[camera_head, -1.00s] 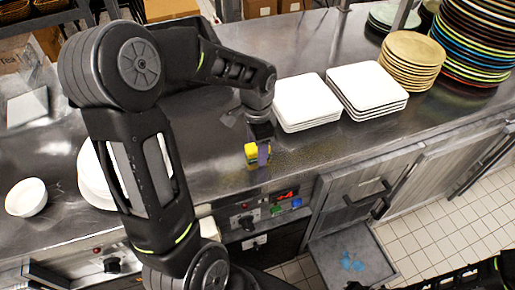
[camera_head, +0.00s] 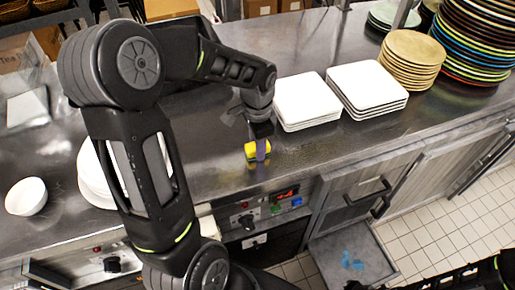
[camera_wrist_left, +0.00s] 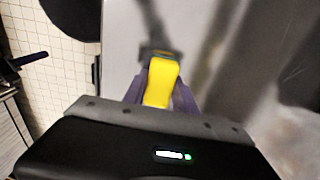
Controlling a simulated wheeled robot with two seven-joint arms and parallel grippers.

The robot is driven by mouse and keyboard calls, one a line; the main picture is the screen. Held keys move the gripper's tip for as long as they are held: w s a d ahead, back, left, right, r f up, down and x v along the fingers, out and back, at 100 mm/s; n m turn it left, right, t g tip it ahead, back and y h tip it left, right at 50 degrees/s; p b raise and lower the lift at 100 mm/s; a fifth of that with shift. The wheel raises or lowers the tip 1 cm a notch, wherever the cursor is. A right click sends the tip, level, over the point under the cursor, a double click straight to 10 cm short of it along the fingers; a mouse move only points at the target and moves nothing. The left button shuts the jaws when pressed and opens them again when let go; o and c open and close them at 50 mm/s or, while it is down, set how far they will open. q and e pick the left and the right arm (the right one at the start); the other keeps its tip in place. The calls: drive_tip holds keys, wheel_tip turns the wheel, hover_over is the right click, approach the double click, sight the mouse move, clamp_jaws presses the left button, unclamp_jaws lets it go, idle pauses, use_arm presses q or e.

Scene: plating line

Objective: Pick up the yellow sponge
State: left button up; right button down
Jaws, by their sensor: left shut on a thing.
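The yellow sponge (camera_head: 250,151) is near the front edge of the steel counter, left of the white square plates. It also shows in the left wrist view (camera_wrist_left: 161,82), between the purple fingers. My left gripper (camera_head: 261,150) points down and is shut on the sponge; one purple finger covers part of it in the head view. I cannot tell whether the sponge still touches the counter.
Two stacks of white square plates (camera_head: 306,102) stand right of the gripper, with tan plates (camera_head: 413,60) and tall coloured plates (camera_head: 474,40) beyond. A white bowl (camera_head: 26,196) sits at the left. The counter (camera_head: 210,165) around the sponge is clear.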

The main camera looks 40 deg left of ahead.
use_arm(q)
clamp_jaws()
drive_tip(key=shift+r, duration=0.1)
wheel_tip(320, 180, up, 10)
drive_tip(key=shift+f+b, duration=0.1)
drive_tip(key=shift+b, duration=0.6)
